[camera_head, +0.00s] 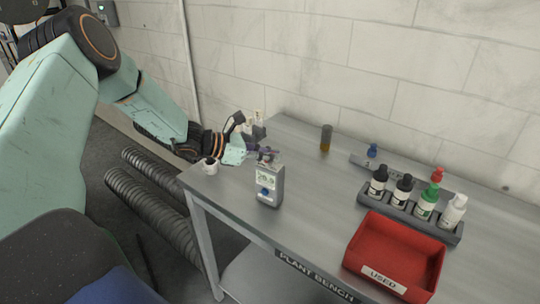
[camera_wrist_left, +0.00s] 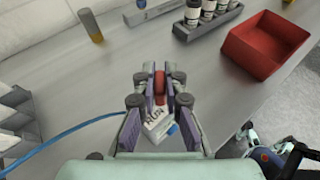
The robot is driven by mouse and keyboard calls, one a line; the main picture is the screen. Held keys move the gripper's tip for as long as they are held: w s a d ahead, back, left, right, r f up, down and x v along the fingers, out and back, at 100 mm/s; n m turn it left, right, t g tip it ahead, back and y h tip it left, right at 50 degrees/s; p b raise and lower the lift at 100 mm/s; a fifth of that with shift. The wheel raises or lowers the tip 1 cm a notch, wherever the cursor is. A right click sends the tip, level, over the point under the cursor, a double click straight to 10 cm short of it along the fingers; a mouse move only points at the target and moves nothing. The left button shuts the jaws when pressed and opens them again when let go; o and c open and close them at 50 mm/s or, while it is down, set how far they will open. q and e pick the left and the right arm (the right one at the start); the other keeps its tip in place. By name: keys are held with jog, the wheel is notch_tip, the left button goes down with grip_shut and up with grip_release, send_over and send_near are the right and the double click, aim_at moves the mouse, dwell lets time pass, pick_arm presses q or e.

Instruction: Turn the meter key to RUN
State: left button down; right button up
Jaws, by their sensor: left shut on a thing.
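The grey meter (camera_head: 268,187) stands upright on the bench near its left front corner, with a lit display and a blue round part on its front. My left gripper (camera_head: 264,153) reaches in from the left to the top of the meter. In the left wrist view, my left gripper (camera_wrist_left: 160,76) is shut on a red piece, which looks like the meter key (camera_wrist_left: 160,88). The meter's white face with the letters RUN (camera_wrist_left: 155,115) shows below it, partly hidden by the fingers. The key's exact position cannot be read. My right gripper is not in view.
A small white cup (camera_head: 210,168) stands left of the meter. A brown vial (camera_head: 326,138) stands behind, a bottle rack (camera_head: 400,212) and red USED bin (camera_head: 392,256) to the right. A blue cable (camera_wrist_left: 70,130) runs left. Bench between meter and bin is clear.

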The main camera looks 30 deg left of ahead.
pick_arm(q)
jog(key=c, duration=1.4)
grip_release()
jog(key=shift+w+a+f, duration=0.1)
jog(key=shift+a, duration=0.05)
jog(key=shift+s+a+r, duration=0.25)
jog(key=shift+s, duration=0.1)
jog(key=v, duration=0.6)
jog(key=shift+s, duration=0.15)
jog(key=shift+s+a+r, duration=0.1)
jog(key=shift+s+r, duration=0.05)
